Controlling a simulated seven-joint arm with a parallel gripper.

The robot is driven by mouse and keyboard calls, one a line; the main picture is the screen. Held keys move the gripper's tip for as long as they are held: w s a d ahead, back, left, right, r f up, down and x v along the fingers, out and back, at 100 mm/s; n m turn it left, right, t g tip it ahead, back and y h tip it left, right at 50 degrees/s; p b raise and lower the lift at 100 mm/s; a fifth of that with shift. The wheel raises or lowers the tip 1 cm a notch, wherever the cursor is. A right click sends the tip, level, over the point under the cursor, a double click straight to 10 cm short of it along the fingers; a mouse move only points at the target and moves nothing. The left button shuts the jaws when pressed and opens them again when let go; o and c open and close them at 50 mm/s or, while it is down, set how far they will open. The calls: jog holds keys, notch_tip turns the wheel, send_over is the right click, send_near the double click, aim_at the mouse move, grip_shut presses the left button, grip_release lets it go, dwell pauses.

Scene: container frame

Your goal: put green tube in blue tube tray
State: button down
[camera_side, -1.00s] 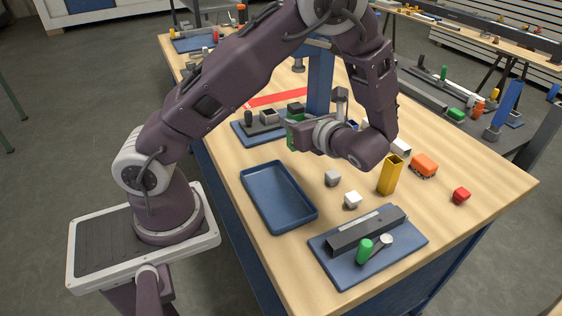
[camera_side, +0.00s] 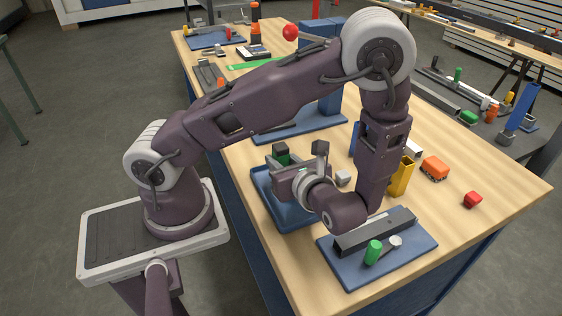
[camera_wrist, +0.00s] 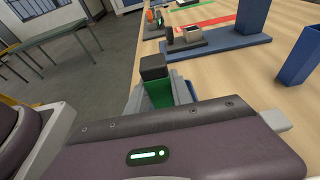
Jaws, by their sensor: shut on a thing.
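The green tube (camera_side: 281,157), dark on top, is held upright in my gripper (camera_side: 282,168). In the wrist view the green tube (camera_wrist: 159,93) sits between the grey fingers of my gripper (camera_wrist: 160,98), its dark top (camera_wrist: 153,67) above them. The blue tray (camera_side: 264,198) lies below my gripper, which hides much of its inside. The tube is above the tray; I cannot tell whether its bottom touches the tray floor.
A blue plate (camera_side: 335,270) at the front holds a dark block (camera_side: 375,231) and another green cylinder (camera_side: 373,252). A blue base (camera_side: 300,124) with a post (camera_side: 331,95) lies behind.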

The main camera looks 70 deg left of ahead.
jog(key=shift+f, duration=0.15)
jog(key=c, duration=1.1)
grip_release()
jog(key=shift+d+r, duration=0.2)
jog(key=v, duration=1.1)
jog(key=s+r+n+t+h, duration=0.2)
jog(key=r+n+h, duration=0.2)
jog(key=n+h, duration=0.1)
jog(key=s+r+n+t+h, duration=0.1)
jog(key=s+r+n+h, duration=0.2)
jog(key=n, duration=0.4)
jog(key=s+r+n+t+h, duration=0.2)
jog(key=s+r+n+h, duration=0.1)
jog(key=r+n+h, duration=0.3)
jog(key=shift+s+a+r+t+h, duration=0.15)
jog(key=shift+r+t+h, duration=0.15)
jog(key=shift+r, duration=0.4)
